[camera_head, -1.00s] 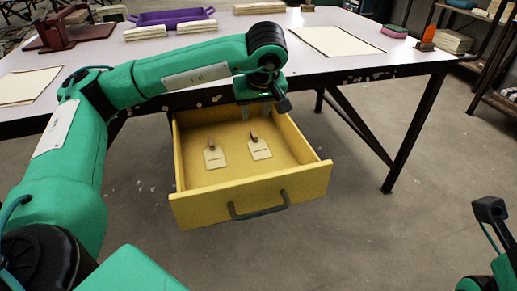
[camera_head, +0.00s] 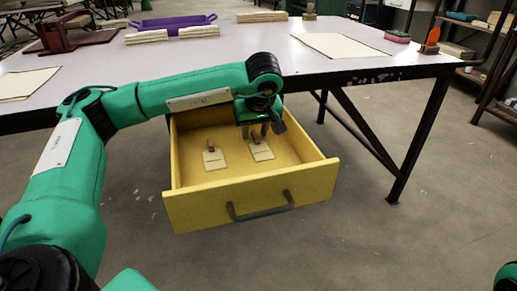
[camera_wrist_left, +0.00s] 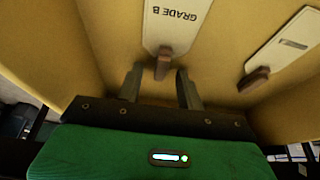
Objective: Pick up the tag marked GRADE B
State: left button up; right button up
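The GRADE B tag (camera_wrist_left: 176,22) is a pale tag with dark lettering and a brown tab (camera_wrist_left: 164,65). In the head view it appears to be the right-hand tag (camera_head: 262,153) in the open yellow drawer (camera_head: 250,207). My left gripper (camera_head: 257,134) is low inside the drawer, over this tag's tab end. In the left wrist view its two dark fingers (camera_wrist_left: 160,83) are apart, with the tab showing between their tips; I cannot tell whether they touch it. My right gripper is out of view.
A second pale tag (camera_wrist_left: 287,44) with a brown tab lies beside it, on the left in the head view (camera_head: 214,162). The drawer walls stand close around my gripper. The tabletop (camera_head: 300,75) overhangs the drawer's back.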

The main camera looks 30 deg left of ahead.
pick_arm(q)
jog(key=shift+c, duration=0.5)
grip_shut()
jog(key=shift+r, duration=0.1)
